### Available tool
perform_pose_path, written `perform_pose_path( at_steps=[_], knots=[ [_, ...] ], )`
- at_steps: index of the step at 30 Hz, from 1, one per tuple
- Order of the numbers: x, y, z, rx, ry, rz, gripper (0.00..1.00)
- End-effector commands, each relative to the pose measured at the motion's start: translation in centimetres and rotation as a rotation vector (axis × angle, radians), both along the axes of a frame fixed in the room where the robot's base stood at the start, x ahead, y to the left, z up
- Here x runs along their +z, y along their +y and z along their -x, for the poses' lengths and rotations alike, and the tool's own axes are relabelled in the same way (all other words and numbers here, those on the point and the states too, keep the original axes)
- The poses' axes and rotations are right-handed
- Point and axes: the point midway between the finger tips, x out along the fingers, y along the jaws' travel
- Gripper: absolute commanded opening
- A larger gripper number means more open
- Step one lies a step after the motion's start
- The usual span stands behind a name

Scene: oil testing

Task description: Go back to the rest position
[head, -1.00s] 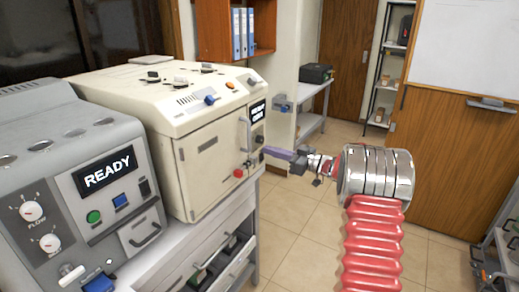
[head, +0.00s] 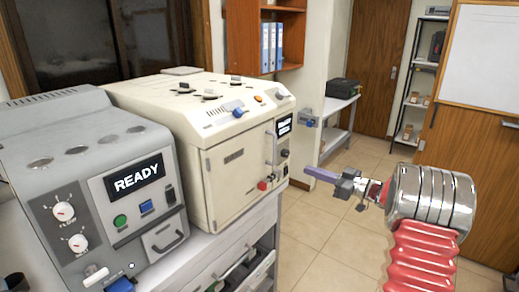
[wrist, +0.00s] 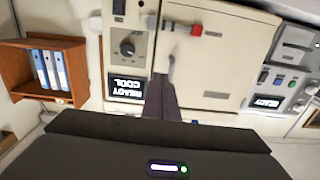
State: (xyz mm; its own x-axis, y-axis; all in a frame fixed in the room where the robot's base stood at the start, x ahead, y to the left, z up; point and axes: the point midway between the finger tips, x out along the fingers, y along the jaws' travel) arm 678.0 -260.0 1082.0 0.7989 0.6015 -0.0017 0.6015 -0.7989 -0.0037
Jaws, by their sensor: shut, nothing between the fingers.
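My gripper (head: 322,174) is shut and empty in the head view, its fingers pointing left toward the front of the cream machine. My red ribbed arm and its metal joint stand at the right of the picture. In the wrist view my gripper (wrist: 161,100) also shows shut, with nothing held, and the picture is upside down. The fingers appear over the cream machine's front, but the head view shows free air between them.
The cream machine (head: 230,185) and the grey machine (head: 135,205), reading READY, stand on a bench (head: 235,240) at left. A shelf with binders (head: 268,45) hangs behind. A black case (head: 343,91) sits on a far side table. Tiled floor (head: 310,225) is free below my gripper.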

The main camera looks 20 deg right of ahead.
Motion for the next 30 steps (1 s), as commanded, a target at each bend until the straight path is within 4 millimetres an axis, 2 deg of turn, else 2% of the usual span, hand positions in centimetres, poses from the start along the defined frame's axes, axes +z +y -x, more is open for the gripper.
perform_pose_path(
  at_steps=[4,8,13,17,21,24,30],
  knots=[
    [-0.1,-0.1,0.0,-0.003,-0.009,0.016,0.0],
    [-1.0,-1.4,-0.9,-0.064,-0.003,0.076,0.0],
    [-3.6,-5.2,-2.6,-0.243,0.038,0.162,0.0],
    [-6.3,-8.6,-2.9,-0.402,0.107,0.218,0.0],
    [-7.8,-11.8,-2.2,-0.564,0.189,0.278,0.0],
    [-8.3,-13.3,-1.2,-0.665,0.253,0.317,0.0],
    [-8.7,-14.6,1.7,-0.835,0.4,0.384,0.0]
  ],
)
